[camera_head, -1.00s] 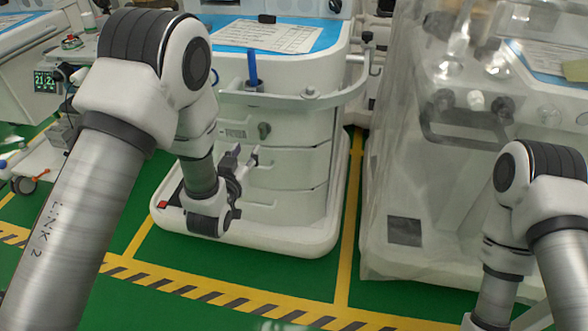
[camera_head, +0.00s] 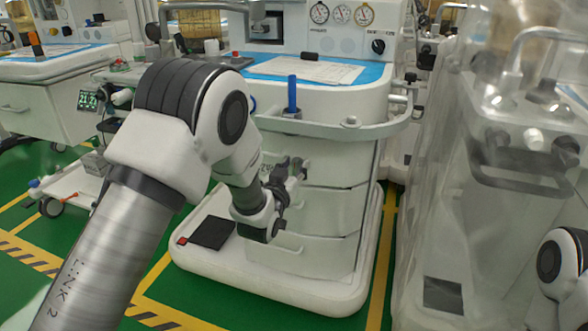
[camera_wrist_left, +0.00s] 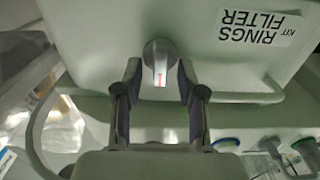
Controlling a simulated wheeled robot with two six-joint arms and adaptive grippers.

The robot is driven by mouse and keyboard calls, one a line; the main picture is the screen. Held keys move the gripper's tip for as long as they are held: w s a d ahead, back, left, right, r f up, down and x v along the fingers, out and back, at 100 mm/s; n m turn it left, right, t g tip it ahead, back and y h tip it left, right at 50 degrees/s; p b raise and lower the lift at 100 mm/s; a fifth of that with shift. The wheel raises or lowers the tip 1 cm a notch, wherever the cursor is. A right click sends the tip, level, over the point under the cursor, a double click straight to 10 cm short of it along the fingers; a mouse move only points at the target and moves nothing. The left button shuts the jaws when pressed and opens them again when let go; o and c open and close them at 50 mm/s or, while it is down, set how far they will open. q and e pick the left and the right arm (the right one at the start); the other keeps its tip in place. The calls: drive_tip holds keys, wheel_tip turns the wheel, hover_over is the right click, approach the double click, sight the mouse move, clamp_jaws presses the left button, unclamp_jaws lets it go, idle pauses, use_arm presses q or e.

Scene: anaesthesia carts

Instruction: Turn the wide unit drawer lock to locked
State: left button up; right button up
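The drawer lock (camera_wrist_left: 160,60) is a round grey knob with a pale raised grip, seen in the left wrist view on a pale drawer front (camera_wrist_left: 115,30). Its grip stands upright in that picture, with a small red mark near its lower end. My left gripper (camera_wrist_left: 159,76) is open, with one fingertip on each side of the knob. Gaps show between knob and fingers; I see no clear contact. In the head view my left gripper (camera_head: 287,172) is at the cart's upper drawer front and largely covers the lock area. My right gripper is out of view.
The cart (camera_head: 345,205) has stacked drawers, a rail (camera_head: 350,128) above them and a wide base (camera_head: 300,285). A plastic-covered cart (camera_head: 440,220) is close on the right. Green floor is free in front.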

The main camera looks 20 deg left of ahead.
use_arm(q)
clamp_jaws()
drive_tip(key=shift+m, duration=0.3)
drive_tip(key=shift+d+m+p, duration=0.1)
drive_tip(key=shift+m+p, duration=0.45)
drive_tip(key=shift+m, duration=0.25)
drive_tip(key=m+p, duration=0.1)
drive_tip(key=m, duration=0.2)
drive_tip(key=shift+d+m, duration=0.15)
drive_tip(key=shift+m, duration=0.15)
drive_tip(key=m+p, duration=0.1)
drive_tip(key=m, duration=0.5)
drive_tip(key=shift+d+f+p, duration=0.2)
drive_tip(key=shift+p, duration=0.15)
drive_tip(key=m, duration=0.6)
drive_tip(key=shift+d+f+p, duration=0.1)
drive_tip(key=shift+f+p, duration=0.2)
drive_tip(key=shift+f, duration=0.05)
